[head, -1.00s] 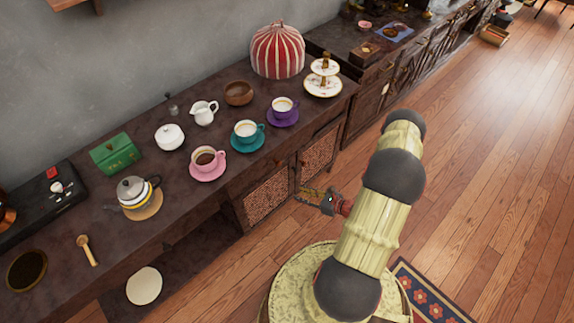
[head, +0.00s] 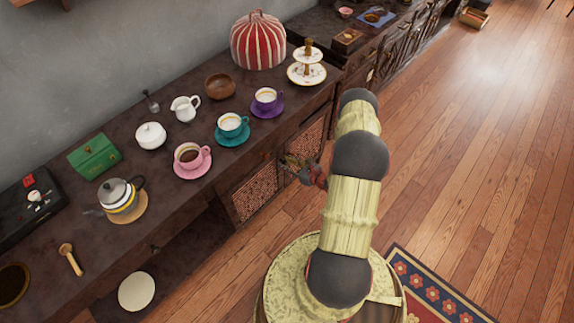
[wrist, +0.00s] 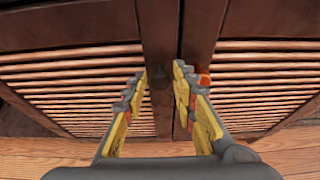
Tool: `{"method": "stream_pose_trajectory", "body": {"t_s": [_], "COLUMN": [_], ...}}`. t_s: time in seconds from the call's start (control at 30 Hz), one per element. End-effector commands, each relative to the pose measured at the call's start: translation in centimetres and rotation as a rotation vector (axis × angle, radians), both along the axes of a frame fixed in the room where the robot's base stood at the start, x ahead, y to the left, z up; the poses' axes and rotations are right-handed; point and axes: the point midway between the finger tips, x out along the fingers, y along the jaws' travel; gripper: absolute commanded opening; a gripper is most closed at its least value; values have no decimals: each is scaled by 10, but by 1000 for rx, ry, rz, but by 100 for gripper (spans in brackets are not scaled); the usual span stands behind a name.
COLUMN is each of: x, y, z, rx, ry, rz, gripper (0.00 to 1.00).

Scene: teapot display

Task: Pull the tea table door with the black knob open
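The tea table (head: 140,215) has two woven-panel doors, left (head: 254,192) and right (head: 313,140), below its dark top. Both look shut. In the wrist view the left door (wrist: 75,85) and right door (wrist: 260,75) meet at a dark seam between wooden frames. A dark knob (wrist: 158,74) shows dimly on the left door's frame, between my fingertips. My gripper (wrist: 158,76) is open, with its yellow-and-grey fingers apart on either side of the knob. I cannot tell whether they touch it. In the head view my gripper (head: 293,165) is close to the doors, partly hidden by my arm.
Cups on saucers, such as a pink one (head: 193,160), stand near the table's front edge. A teapot (head: 122,198), a green box (head: 93,155) and a striped cosy (head: 258,40) stand on top. Wooden floor (head: 460,170) is free to the right; a patterned rug (head: 435,290) lies nearby.

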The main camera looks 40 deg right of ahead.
Motion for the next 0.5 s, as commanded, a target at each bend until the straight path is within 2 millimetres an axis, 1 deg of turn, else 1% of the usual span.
{"method": "stream_pose_trajectory", "body": {"t_s": [0.23, 0.5], "x": [1, 1], "y": [0, 0], "z": [0, 0], "rx": [0, 0], "ry": [0, 0], "rz": [-1, 0], "gripper": [28, 13]}}
